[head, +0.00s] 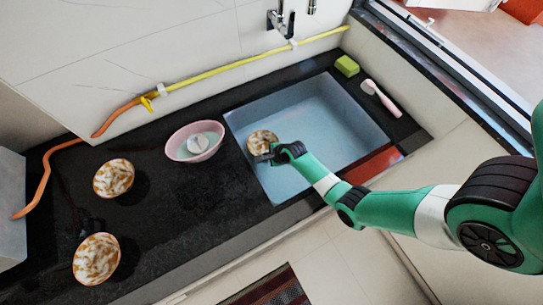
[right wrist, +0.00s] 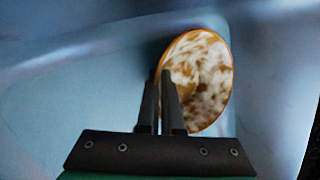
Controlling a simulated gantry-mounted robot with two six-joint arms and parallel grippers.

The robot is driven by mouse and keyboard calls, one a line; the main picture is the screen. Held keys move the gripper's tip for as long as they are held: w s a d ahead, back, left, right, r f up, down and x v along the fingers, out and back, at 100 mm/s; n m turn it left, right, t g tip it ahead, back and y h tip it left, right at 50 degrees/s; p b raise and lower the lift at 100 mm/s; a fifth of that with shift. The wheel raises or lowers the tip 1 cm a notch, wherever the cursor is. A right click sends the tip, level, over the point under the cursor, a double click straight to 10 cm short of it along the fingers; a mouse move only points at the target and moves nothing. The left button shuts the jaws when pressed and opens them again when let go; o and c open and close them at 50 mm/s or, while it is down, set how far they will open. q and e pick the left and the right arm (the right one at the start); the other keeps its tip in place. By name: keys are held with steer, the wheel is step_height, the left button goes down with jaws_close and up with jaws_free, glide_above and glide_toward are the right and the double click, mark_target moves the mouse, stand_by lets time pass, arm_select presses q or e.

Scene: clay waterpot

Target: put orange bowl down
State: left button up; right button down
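The orange-rimmed bowl (head: 262,140), white with brown stains inside, is at the left part of the blue-grey sink (head: 335,120) in the head view. My right gripper (head: 264,157) is at its near edge. In the right wrist view the bowl (right wrist: 205,80) is tilted, its stained inside facing the camera. My right gripper's fingers (right wrist: 160,98) are close together with the bowl's left rim between them, one finger inside and one outside. Whether the bowl touches the sink floor cannot be told. My left gripper is not in view.
Two similar stained bowls, one (head: 114,178) behind the other (head: 97,259), stand on the dark counter at left. A pink basin (head: 195,141) holding a white item is left of the sink. A green sponge (head: 347,66) and pink brush (head: 382,98) lie at the back right.

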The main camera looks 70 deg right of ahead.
mark_target(266, 164)
steer(key=shift+f+b, duration=1.3)
steer(key=shift+f, duration=0.95)
steer(key=c, duration=1.1)
jaws_free()
steer(key=shift+d, duration=0.1)
steer(key=shift+r, duration=0.25)
steer(key=p+v, duration=0.8)
steer(key=v, duration=0.4)
steer(key=shift+w, duration=0.1)
steer(key=shift+r, duration=0.1)
